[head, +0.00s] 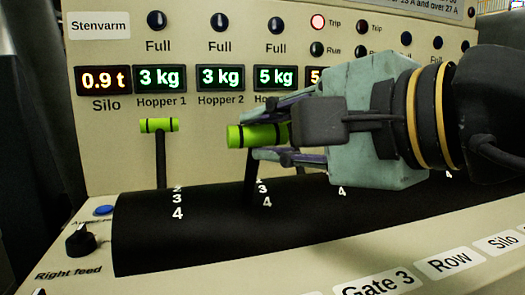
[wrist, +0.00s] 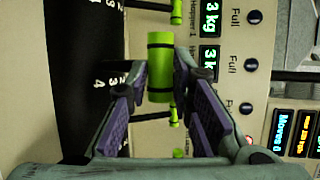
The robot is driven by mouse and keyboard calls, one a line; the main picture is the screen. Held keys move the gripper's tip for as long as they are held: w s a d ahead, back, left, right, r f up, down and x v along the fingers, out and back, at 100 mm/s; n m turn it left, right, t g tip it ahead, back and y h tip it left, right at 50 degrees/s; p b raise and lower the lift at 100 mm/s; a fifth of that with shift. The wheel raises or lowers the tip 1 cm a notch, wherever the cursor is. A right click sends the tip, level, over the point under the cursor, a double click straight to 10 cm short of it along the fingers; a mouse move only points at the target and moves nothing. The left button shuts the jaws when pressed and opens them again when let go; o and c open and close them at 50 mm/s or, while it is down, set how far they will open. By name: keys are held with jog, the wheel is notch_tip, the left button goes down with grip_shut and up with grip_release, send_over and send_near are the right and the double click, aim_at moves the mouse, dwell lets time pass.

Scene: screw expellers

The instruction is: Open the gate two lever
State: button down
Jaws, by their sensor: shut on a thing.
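The second lever from the left has a bright green cylindrical handle (head: 245,136) with black bands, on a dark stem (head: 249,180) rising from the curved black panel. The handle also shows in the wrist view (wrist: 160,80), between the two fingers. My gripper (head: 264,135) comes from the right and is shut on this handle, one finger above it and one below.
The first lever (head: 158,126) stands upright to the left, clear of my gripper. A black "Right feed" knob (head: 80,240) is at lower left. My arm hides the panel's right part.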

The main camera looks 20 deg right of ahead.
jog(key=shift+s+a+f+t+y+b, duration=0.1)
jog(key=shift+s+f+t+y+b, duration=0.2)
jog(key=shift+s+f+t+b, duration=0.55)
jog(key=shift+s+f+n+g, duration=0.15)
jog(key=shift+s+n+g, duration=0.05)
jog(key=shift+n+g, duration=0.1)
jog(key=c, duration=1.4)
grip_release()
jog(key=shift+c, duration=0.2)
jog(key=f+v, duration=0.1)
jog(key=v, duration=0.6)
jog(key=shift+s+r, duration=0.25)
jog(key=shift+r, duration=0.3)
